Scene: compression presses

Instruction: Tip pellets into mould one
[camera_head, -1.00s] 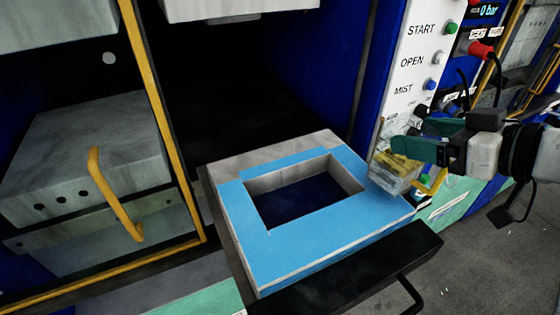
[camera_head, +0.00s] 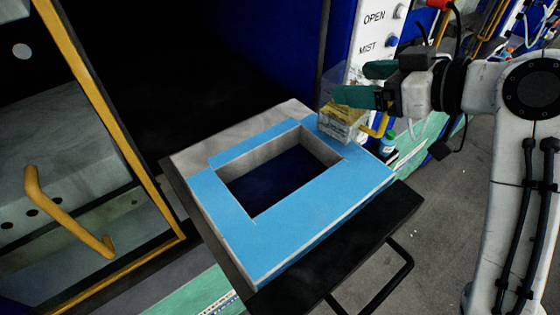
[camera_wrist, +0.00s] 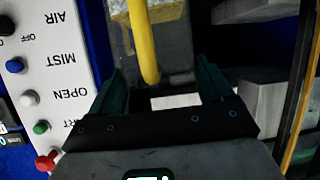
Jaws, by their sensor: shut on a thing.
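My gripper (camera_head: 352,83) has green fingers and is shut on a clear scoop (camera_head: 342,119) with a yellow handle (camera_head: 378,126). Yellowish pellets show inside the scoop. It hangs at the back right edge of the mould (camera_head: 225,222), beside the cavity; its height above the rim is hard to judge. The mould has a light blue top and a rectangular cavity with a dark blue floor, with no pellets visible in it. In the wrist view the yellow handle (camera_wrist: 143,45) lies between the fingers, and part of the scoop shows at the top.
A dark bar (camera_head: 345,245) with a handle runs along the mould's front right. A yellow-framed door (camera_head: 95,90) with a yellow handle stands at left. The press's white button panel (camera_head: 372,30) is close behind my gripper. A small bottle (camera_head: 388,140) stands beyond the scoop.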

